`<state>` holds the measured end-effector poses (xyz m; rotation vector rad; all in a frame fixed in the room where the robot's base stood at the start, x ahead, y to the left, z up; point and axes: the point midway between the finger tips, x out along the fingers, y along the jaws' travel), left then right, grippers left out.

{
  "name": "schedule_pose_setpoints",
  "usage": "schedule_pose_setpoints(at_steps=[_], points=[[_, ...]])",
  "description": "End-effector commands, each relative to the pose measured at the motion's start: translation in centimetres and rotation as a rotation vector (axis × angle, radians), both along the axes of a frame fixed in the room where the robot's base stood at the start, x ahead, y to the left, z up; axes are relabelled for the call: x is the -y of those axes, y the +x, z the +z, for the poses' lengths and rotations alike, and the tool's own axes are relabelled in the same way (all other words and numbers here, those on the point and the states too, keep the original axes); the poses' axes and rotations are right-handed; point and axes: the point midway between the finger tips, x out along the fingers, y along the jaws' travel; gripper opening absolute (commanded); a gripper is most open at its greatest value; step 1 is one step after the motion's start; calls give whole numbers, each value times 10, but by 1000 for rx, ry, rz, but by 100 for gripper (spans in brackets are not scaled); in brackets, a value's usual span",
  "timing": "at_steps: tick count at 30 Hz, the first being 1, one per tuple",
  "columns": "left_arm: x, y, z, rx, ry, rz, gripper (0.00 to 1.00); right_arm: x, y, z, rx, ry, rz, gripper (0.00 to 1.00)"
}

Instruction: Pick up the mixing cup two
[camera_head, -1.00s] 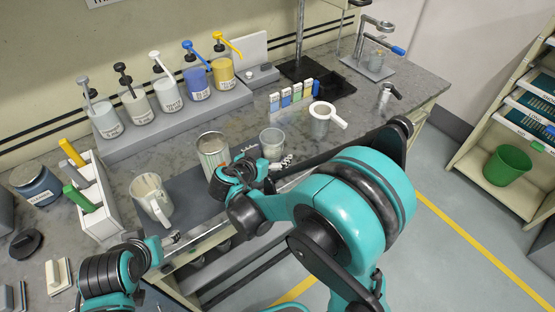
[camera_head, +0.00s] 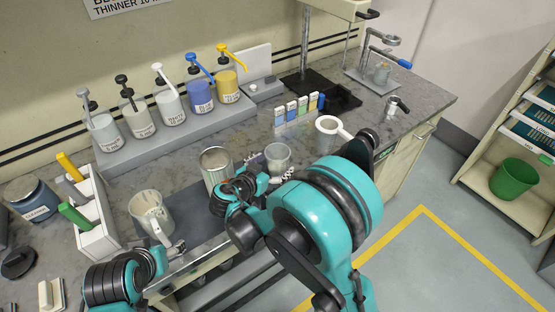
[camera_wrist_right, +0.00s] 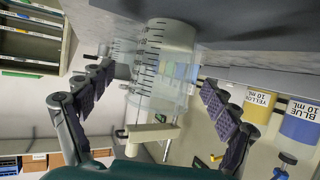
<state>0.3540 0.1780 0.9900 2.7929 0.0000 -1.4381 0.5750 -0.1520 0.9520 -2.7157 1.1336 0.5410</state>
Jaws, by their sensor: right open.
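A clear graduated cup (camera_head: 277,157) stands on the bench, right of a metal can. In the right wrist view the graduated cup (camera_wrist_right: 160,85) lies between the two spread fingers of my right gripper (camera_wrist_right: 157,82), with a cloudy whitish lower part. In the head view my right gripper (camera_head: 265,182) is in front of this cup, partly hidden by my arm. It is open, with no clear grip on the cup. A second cup with a handle (camera_head: 147,209) stands at the left, smeared inside. My left gripper (camera_head: 168,248) is near it; its fingers are unclear. No label shows which cup is number two.
The metal can (camera_head: 214,168) stands close left of my right gripper. A white-rimmed strainer (camera_head: 328,126) is to the right. Pump bottles (camera_head: 168,105) line a raised shelf behind. A white holder (camera_head: 97,238) stands at left. Bench surface at far right (camera_head: 425,100) is clear.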

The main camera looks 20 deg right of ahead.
Motion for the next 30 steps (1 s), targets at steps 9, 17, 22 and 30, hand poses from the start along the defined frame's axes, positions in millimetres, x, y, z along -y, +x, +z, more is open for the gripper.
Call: schedule_pose_setpoints(at_steps=[9, 17, 22, 30], points=[[0, 0, -14, 0, 0, 0, 66, 21, 23, -15, 0, 1, -3, 88], [0, 0, -30, 0, 0, 0, 66, 43, 49, -28, 0, 0, -1, 88], [0, 0, -29, 0, 0, 0, 66, 45, 51, -27, 0, 0, 0, 88], [0, 0, -29, 0, 0, 0, 66, 45, 50, -27, -1, 1, 0, 33]])
